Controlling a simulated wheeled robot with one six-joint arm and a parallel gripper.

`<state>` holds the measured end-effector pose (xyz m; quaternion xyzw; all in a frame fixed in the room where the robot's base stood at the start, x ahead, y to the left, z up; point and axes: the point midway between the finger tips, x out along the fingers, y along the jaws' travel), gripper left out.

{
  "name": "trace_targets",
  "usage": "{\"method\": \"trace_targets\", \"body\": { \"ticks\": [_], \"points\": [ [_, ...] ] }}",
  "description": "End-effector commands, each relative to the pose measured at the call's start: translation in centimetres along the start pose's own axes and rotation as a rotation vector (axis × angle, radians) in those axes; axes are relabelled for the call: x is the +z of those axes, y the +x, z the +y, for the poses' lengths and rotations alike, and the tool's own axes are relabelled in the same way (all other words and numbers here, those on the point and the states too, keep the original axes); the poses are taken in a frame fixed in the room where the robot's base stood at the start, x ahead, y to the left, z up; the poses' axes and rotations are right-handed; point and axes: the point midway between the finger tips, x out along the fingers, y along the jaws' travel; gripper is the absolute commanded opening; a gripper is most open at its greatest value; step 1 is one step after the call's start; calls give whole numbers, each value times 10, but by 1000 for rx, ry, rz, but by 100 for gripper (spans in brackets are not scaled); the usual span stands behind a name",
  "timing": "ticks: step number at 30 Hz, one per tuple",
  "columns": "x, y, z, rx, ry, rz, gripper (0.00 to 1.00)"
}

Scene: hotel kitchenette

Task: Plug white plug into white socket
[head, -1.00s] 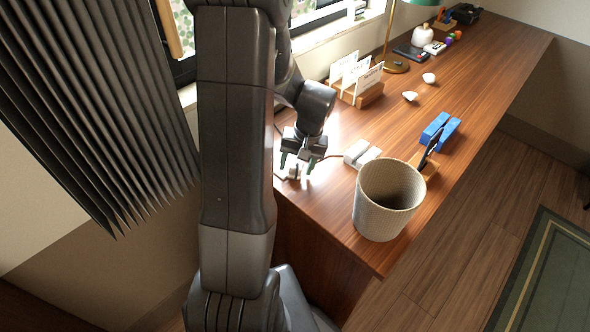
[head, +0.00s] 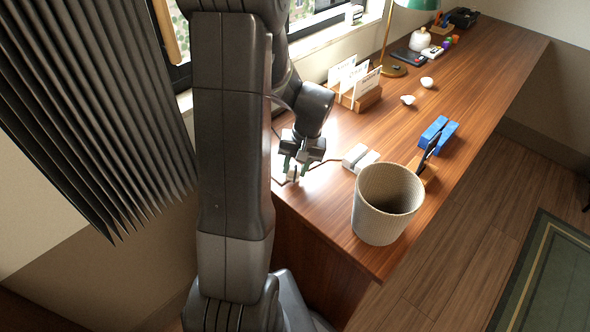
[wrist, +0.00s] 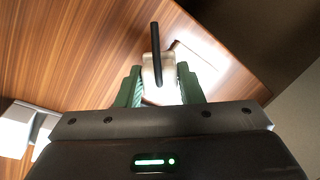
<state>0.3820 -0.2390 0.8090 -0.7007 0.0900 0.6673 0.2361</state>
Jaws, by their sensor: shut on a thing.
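My gripper (head: 295,170) is low over the near left end of the wooden desk. In the wrist view its green fingers (wrist: 158,92) are shut on a pale white plug (wrist: 150,78). A thin cord runs on the desk near my gripper.
Two white blocks (head: 360,158) lie on the desk right of my gripper. A beige bin (head: 370,218) stands near the front edge. The desk's middle is mostly clear.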

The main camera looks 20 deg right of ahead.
Motion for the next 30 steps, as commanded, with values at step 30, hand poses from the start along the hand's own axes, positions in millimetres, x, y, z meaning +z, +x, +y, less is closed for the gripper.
{"method": "trace_targets", "body": {
  "ticks": [30],
  "points": [
    [-1, -88, -20, 7, -16, -6, 3]
  ]
}}
